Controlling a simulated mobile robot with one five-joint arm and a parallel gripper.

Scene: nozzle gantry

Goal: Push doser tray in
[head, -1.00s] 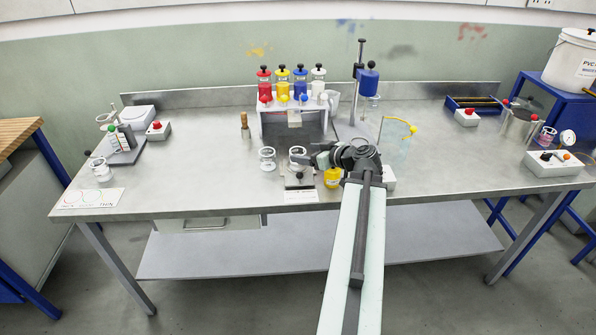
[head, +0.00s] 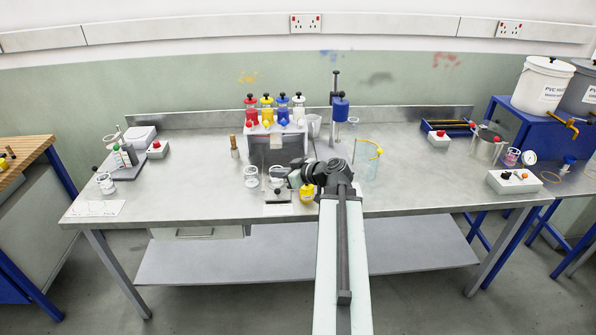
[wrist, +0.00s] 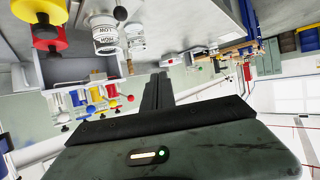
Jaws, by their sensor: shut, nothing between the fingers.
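The doser (head: 277,143) stands at the back centre of the table, a white frame under red, yellow, blue and white bottles. In front of it a small flat metal plate with a black knob, which looks like its tray (head: 270,197), lies near the table's front edge. A clear jar (head: 278,175) is at the plate's back end. My gripper (head: 292,178) is shut and empty, just right of the jar and above the plate's right side; contact cannot be told.
Another clear jar (head: 251,176) stands left of the plate. A blue-headed stand (head: 341,108) and a clear beaker (head: 367,162) are to the right. The table's left middle is mostly clear.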

